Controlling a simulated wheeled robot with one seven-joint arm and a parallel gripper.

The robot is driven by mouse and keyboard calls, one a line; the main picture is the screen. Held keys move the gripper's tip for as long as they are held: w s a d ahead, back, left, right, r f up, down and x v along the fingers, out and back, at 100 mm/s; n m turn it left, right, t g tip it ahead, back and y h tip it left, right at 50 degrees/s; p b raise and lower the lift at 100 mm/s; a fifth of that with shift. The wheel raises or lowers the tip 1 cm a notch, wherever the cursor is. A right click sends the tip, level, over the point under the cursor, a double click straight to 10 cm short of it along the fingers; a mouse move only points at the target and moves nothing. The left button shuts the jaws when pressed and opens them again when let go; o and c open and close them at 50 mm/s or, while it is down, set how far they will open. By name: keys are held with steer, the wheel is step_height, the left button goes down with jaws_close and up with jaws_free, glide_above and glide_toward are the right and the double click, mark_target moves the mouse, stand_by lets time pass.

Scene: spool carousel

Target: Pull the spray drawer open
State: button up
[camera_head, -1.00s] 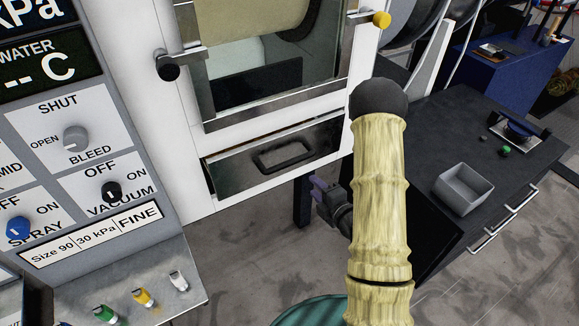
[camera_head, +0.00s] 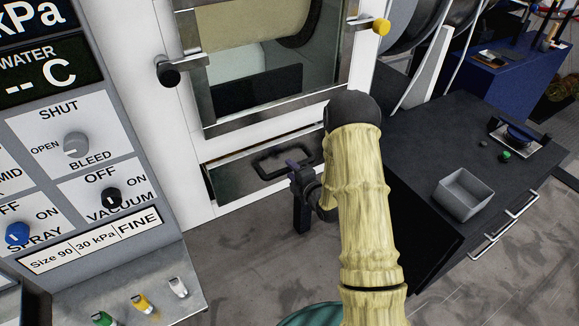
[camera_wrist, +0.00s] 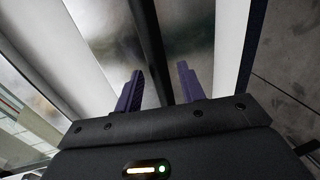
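The spray drawer (camera_head: 236,184) is a dark, metallic front panel low in the white cabinet, below the window, and it looks shut. Its black loop handle (camera_head: 265,172) stands out from the panel. My gripper (camera_head: 298,168) is at the handle's right end, partly hidden by my wrist in the head view. In the wrist view my gripper (camera_wrist: 160,85) is open, with its two purple fingers apart. A dark bar, which looks like the handle (camera_wrist: 150,45), runs between them with space on both sides. Contact cannot be made out.
A control panel (camera_head: 75,160) with knobs stands at the left, above several coloured plugs (camera_head: 141,303). A dark bench (camera_head: 440,140) with a grey bin (camera_head: 463,193) stands at the right. The floor in front of the drawer is clear.

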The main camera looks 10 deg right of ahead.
steer(key=shift+x, duration=1.1)
steer(key=shift+c, duration=0.2)
jaws_close()
steer(key=shift+d, duration=0.1)
